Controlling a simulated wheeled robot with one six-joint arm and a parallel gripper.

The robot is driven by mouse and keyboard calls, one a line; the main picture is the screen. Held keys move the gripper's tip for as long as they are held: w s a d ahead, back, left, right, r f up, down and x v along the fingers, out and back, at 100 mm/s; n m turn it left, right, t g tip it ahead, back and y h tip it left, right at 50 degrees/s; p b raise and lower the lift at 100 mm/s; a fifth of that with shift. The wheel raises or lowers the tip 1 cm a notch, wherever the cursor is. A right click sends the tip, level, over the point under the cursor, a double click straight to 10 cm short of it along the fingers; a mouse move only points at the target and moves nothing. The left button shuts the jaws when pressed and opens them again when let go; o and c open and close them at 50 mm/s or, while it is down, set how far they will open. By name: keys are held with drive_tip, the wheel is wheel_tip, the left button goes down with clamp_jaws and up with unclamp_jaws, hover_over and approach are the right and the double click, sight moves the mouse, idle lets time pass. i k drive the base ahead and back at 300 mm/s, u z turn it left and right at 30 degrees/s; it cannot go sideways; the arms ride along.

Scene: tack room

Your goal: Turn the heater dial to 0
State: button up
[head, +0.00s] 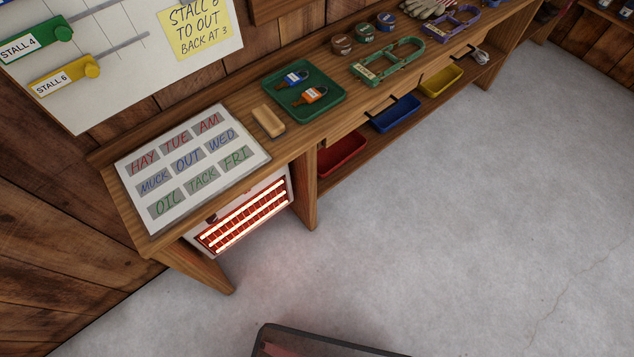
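The heater (244,213) stands under the left end of the wooden bench. It has a pale casing, and its front grille glows bright orange-red with lit horizontal bars. The bench top and the white word board hide its upper part. A small dark shape (211,219) shows at the upper left of its front, partly under the bench edge; I cannot tell whether it is the dial. No dial setting or numbers can be read. My gripper is not in view.
The bench (228,118) runs along the plank wall, its leg (304,190) right of the heater. Red (341,156) and blue (396,113) bins sit below.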

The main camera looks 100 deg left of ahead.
sight(213, 219)
drive_tip(key=u, duration=4.25)
drive_tip(key=i, duration=0.5)
drive_tip(key=u, duration=0.9)
drive_tip(key=k, duration=1.3)
drive_tip(key=z, duration=0.95)
